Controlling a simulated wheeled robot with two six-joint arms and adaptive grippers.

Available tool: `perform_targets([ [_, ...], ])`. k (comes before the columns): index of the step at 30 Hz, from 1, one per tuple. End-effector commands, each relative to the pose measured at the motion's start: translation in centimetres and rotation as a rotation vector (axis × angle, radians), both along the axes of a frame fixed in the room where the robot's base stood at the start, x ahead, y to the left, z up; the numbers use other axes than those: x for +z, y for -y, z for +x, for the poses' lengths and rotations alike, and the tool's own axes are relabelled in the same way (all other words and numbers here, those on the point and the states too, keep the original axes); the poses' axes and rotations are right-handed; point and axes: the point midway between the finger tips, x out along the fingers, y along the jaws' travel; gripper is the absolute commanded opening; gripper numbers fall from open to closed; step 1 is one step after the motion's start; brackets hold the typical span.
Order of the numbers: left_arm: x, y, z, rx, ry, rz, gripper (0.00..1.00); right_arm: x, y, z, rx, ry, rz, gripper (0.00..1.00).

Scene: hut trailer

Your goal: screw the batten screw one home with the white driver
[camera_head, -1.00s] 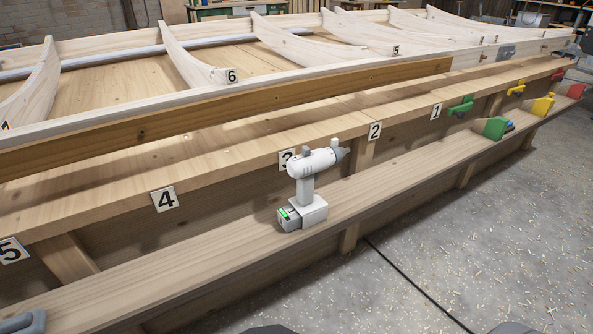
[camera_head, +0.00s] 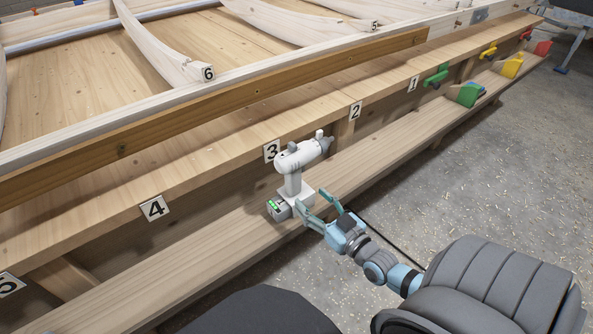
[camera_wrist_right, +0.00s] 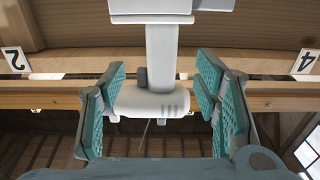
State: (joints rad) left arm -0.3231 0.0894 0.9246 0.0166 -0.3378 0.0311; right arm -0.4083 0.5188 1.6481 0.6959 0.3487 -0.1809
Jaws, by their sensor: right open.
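The white driver (camera_head: 294,170) stands upright on its battery base on the lower plank, beside the number 3 label, its nose pointing right. My right gripper (camera_head: 316,203) reaches in from the lower right and is open at the driver's lower part. In the right wrist view the driver's handle (camera_wrist_right: 161,55) is between the spread teal finger pads (camera_wrist_right: 162,100), with gaps on both sides. The brown batten (camera_head: 180,123) lies along the frame behind, with small dark spots on it; I cannot tell which is screw one. My left gripper is out of view.
The lower plank (camera_head: 208,262) is bare to the left of the driver. Green (camera_head: 468,95), yellow (camera_head: 512,66) and red (camera_head: 541,48) items are at the far right. A numbered ledge (camera_head: 210,165) runs above the plank. The floor at right is open, with shavings.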

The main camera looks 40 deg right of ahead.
Motion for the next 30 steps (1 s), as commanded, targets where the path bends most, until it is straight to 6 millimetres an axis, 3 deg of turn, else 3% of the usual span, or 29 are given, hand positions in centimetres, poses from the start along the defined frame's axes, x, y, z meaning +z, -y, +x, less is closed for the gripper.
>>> perform_targets([
  [3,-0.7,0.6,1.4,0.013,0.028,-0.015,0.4,-0.4,0.0,2.6,0.0,0.002,0.0,0.57],
  [8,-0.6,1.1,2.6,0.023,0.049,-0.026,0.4,-0.1,0.0,4.7,0.002,0.002,0.001,0.57],
  [12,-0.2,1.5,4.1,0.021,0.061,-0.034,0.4,0.0,-0.1,7.5,0.002,0.001,0.001,0.57],
  [16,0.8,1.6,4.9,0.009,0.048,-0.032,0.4,0.1,0.0,8.8,0.003,-0.001,0.001,0.57],
  [22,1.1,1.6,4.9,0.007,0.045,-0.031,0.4,0.3,-0.1,8.9,0.003,-0.002,0.001,0.57],
  [30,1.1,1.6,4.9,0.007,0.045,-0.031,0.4,0.2,-0.1,8.9,0.003,-0.002,0.0,0.15],
])
